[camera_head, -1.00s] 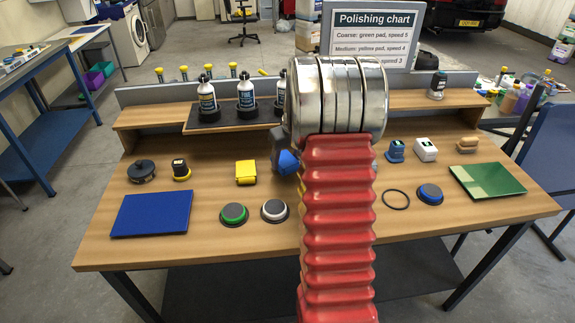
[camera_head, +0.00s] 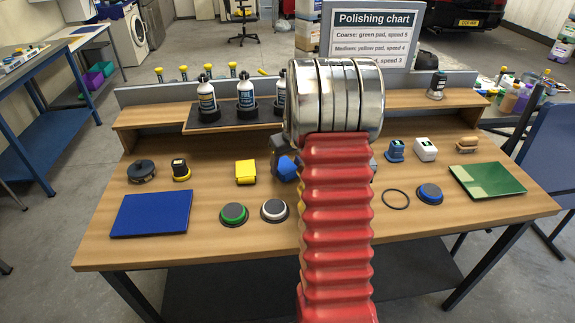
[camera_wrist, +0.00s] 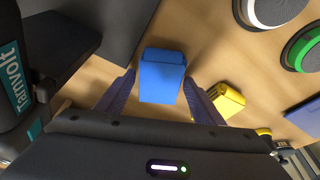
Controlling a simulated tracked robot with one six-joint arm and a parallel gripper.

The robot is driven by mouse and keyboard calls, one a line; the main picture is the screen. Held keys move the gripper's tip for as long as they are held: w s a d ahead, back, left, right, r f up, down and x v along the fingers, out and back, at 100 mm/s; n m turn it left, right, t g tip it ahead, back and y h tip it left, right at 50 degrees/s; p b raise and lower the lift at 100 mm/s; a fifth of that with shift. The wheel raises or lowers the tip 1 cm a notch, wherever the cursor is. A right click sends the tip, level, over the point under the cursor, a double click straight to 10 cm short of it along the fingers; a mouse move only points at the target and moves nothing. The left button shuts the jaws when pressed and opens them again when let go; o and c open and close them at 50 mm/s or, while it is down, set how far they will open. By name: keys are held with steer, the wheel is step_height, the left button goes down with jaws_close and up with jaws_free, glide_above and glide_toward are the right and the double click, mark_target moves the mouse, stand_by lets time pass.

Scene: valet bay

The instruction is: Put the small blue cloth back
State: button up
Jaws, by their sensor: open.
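A small folded blue cloth (camera_wrist: 162,76) lies on the wooden bench top in the wrist view. My gripper (camera_wrist: 159,88) is open, with one finger on each side of the cloth and small gaps visible. I cannot tell whether the fingers are level with it. In the head view the blue cloth (camera_head: 287,168) shows just left of my red arm, partly hidden by the arm and dark gripper. A folded yellow cloth (camera_head: 246,172) lies to its left; it also shows beside the right finger in the wrist view (camera_wrist: 228,101).
Green (camera_head: 234,214) and white (camera_head: 274,210) polishing pads lie in front. A large blue cloth (camera_head: 151,214) is at front left. A blue pad (camera_head: 430,194), black ring (camera_head: 396,199) and green cloth (camera_head: 487,180) are at right. Bottles (camera_head: 246,97) stand on the back shelf.

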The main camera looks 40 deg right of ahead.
steer(key=v, duration=1.1)
steer(key=shift+r, duration=0.2)
steer(key=shift+a, duration=0.1)
steer(key=s+a+r, duration=0.2)
steer(key=a+r, duration=0.1)
steer(key=a, duration=0.4)
steer(key=s+a+r+n+t, duration=0.1)
steer(key=s+a+r, duration=0.15)
steer(key=a, duration=0.45)
steer(key=s+a+r, duration=0.1)
steer(key=a+r, duration=0.2)
steer(key=a, duration=0.4)
steer(key=s+a+f+n+t, duration=0.1)
steer(key=s+a, duration=1.4)
steer(key=shift+f+y, duration=0.3)
steer(key=shift+f, duration=0.1)
steer(key=shift+s, duration=0.15)
